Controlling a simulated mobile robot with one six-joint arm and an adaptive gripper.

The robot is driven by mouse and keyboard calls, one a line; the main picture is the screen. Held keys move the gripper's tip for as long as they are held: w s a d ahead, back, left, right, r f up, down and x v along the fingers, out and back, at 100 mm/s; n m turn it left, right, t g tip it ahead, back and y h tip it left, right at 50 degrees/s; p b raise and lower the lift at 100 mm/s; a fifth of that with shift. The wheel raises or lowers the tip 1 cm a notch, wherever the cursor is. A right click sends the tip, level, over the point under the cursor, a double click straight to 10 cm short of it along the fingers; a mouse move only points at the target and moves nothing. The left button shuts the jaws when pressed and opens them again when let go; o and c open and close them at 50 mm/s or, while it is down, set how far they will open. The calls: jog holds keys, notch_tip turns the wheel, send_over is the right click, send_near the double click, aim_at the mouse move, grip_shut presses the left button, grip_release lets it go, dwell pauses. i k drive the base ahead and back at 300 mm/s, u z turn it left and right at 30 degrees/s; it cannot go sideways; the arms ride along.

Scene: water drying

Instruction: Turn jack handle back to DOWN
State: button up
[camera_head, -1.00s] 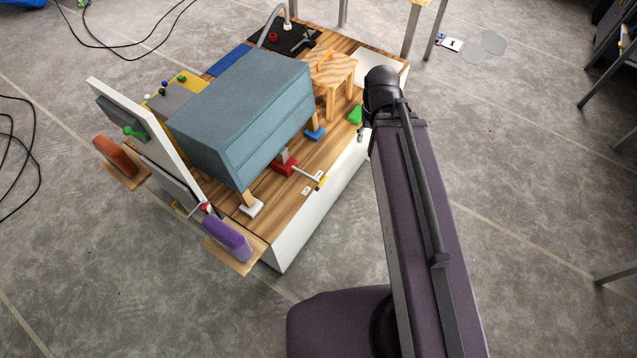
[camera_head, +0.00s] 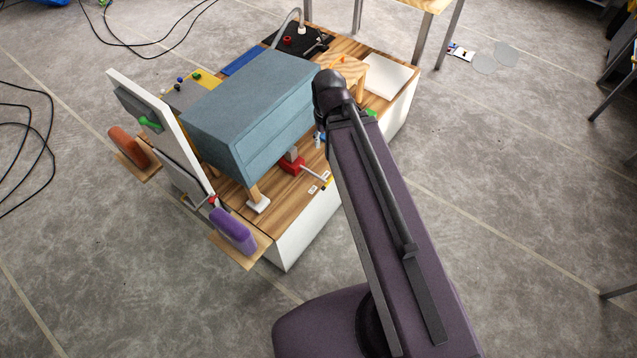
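The jack (camera_head: 292,164) is a small red base with a grey block on top, on the wooden tabletop under the front edge of the blue-grey cabinet (camera_head: 250,110). Its handle (camera_head: 314,175) is a thin pale rod that slopes toward the table's front edge and ends in a yellow grip (camera_head: 328,182). The grip is partly beside my arm's edge. My arm reaches over the table's right part. Only a small bit of my gripper (camera_head: 320,140) shows below the wrist, above and right of the jack; the fingers are hidden or too small to read.
Small white labels (camera_head: 313,189) lie near the handle. A wooden stool (camera_head: 345,67) is partly behind my wrist. A purple sponge-like block (camera_head: 233,231) sits on a side shelf. Floor in front is clear.

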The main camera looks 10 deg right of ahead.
aim_at(326, 182)
jog(key=u, duration=0.15)
jog(key=k, duration=1.55)
jog(key=z, duration=0.5)
jog(key=i, duration=1)
jog(key=z, duration=0.05)
